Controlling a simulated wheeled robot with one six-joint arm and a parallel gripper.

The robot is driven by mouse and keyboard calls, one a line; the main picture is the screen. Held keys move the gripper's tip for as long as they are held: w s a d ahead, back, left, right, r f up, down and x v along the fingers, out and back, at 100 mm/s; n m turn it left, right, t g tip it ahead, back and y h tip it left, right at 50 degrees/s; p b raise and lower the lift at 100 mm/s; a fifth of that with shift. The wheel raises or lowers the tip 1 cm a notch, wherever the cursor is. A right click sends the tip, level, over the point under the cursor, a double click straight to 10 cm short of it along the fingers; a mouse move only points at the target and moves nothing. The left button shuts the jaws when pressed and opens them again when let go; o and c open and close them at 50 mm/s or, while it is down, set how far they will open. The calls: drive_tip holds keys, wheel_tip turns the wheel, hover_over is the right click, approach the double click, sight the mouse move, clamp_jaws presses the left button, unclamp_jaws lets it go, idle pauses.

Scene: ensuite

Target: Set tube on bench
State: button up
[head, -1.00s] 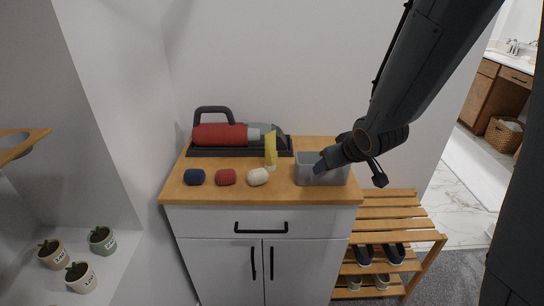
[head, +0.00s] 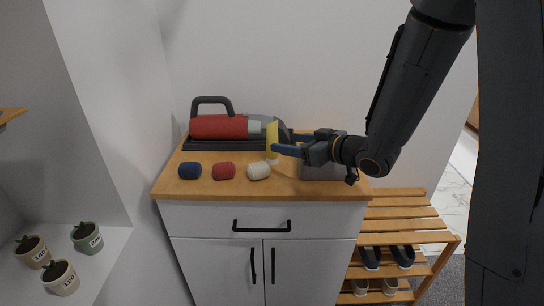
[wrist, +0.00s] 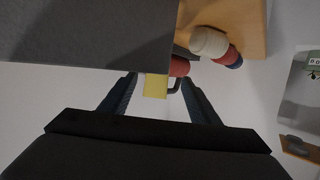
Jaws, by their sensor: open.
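The yellow tube (head: 271,134) stands upright on its white cap on the cabinet's wooden top, in front of the vacuum. In the wrist view the tube (wrist: 155,86) shows between my two fingers. My gripper (head: 285,144) is open and comes in level from the right, its fingertips at the tube; it also shows open in the wrist view (wrist: 158,82). I cannot tell whether a finger touches the tube. The slatted wooden bench (head: 405,211) stands on the floor right of the cabinet, its visible top slats bare.
A grey bin (head: 322,173) sits under my wrist. Blue (head: 189,170), red (head: 223,170) and white (head: 258,171) rolls lie along the front of the cabinet top (head: 215,190). A red handheld vacuum (head: 218,127) lies behind. Shoes (head: 387,257) fill the bench's lower shelves.

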sight(274, 140)
drive_tip(key=shift+x, duration=1.4)
drive_tip(key=shift+p+x, duration=0.75)
drive_tip(key=shift+x, duration=1.85)
drive_tip(key=shift+w+d+r, duration=0.1)
drive_tip(key=shift+d+r, duration=0.05)
drive_tip(key=c, duration=1.3)
drive_tip(key=shift+c, duration=0.2)
